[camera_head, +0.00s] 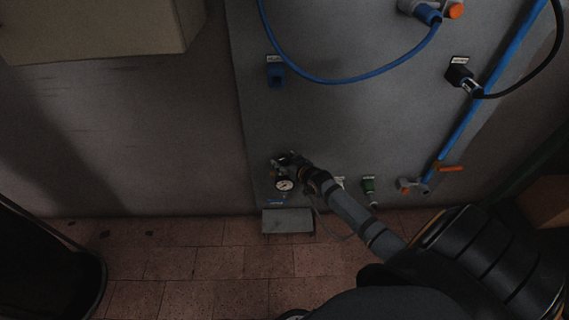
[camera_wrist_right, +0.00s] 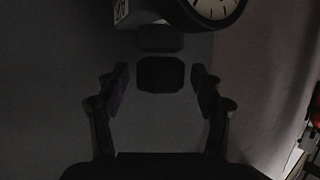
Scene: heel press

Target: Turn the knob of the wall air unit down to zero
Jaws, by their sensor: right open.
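The wall air unit (camera_head: 284,177) is low on the grey panel, with a round white gauge (camera_head: 284,185). In the right wrist view the gauge (camera_wrist_right: 214,8) is cut off at the top, beside a small label. A dark block that looks like the knob (camera_wrist_right: 161,74) is below the unit's body, between my right fingertips. My right gripper (camera_wrist_right: 162,82) is open, with a gap showing on each side of the block. In the head view my right gripper (camera_head: 296,163) is at the unit and partly covers it. The knob's setting cannot be read. My left gripper is out of view.
A grey box (camera_head: 288,220) is below the unit. Tiled floor (camera_head: 190,265) is clear at left of it.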

